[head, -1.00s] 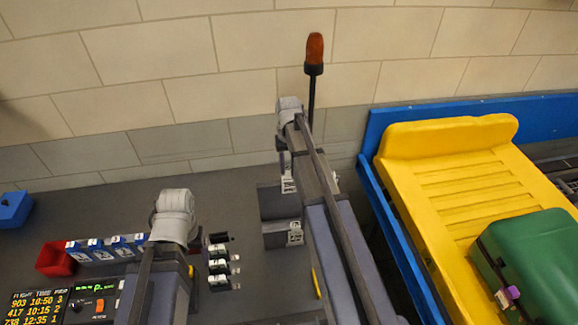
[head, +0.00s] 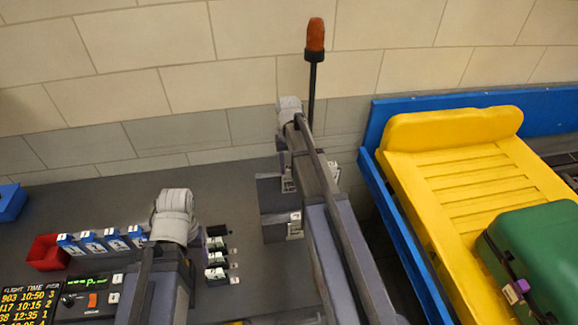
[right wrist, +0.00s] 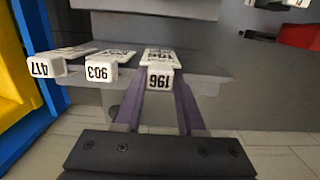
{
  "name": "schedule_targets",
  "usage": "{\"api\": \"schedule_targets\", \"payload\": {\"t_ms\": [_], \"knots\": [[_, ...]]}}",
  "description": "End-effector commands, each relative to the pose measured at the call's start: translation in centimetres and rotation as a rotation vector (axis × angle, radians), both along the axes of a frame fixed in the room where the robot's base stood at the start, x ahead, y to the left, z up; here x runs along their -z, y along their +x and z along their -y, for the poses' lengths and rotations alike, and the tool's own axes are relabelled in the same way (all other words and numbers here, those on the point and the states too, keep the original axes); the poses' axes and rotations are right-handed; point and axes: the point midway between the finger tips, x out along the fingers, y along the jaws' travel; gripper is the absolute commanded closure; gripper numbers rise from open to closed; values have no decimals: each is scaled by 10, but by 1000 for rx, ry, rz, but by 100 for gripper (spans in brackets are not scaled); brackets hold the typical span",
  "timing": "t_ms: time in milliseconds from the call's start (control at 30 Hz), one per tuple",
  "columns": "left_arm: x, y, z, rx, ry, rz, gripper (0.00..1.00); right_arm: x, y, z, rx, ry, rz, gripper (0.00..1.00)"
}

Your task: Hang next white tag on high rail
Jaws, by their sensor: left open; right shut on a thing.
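In the right wrist view, my right gripper (right wrist: 160,95) is shut on a white tag (right wrist: 160,76) marked 196. Two more white tags, marked 903 (right wrist: 101,71) and 417 (right wrist: 45,67), stand in a row to its left at the edge of a grey panel. I cannot tell whether tag 196 touches the panel. In the head view, white tags (head: 295,225) show beside a dark upright panel (head: 275,232); my right arm hides its gripper there. My left arm shows at the lower left, but its gripper fingers are hidden. The rail itself is not clear.
Several white-labelled pieces (head: 216,258) sit in a dark rack by my left arm. A yellow tray (head: 465,175) with a green suitcase (head: 540,255) lies right. An orange lamp (head: 315,35) stands behind.

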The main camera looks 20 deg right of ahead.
Motion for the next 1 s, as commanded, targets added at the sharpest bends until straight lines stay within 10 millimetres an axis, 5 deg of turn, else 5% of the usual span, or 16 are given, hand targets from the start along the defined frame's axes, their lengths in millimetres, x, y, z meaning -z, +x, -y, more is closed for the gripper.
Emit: {"api": "schedule_targets", "payload": {"t_ms": [67,100,400,767,1000], "knots": [[0,0,0,0,0,0,27,0,0,0,0,0,0,100],[0,0,0,0,0,0,27,0,0,0,0,0,0,59],[0,0,0,0,0,0,27,0,0,0,0,0,0,26],[-3,0,0,-1,0,0,27,-3,0,0,0,0,0,26],[-23,0,0,-4,-1,0,27,-23,1,0,0,0,0,26]]}}
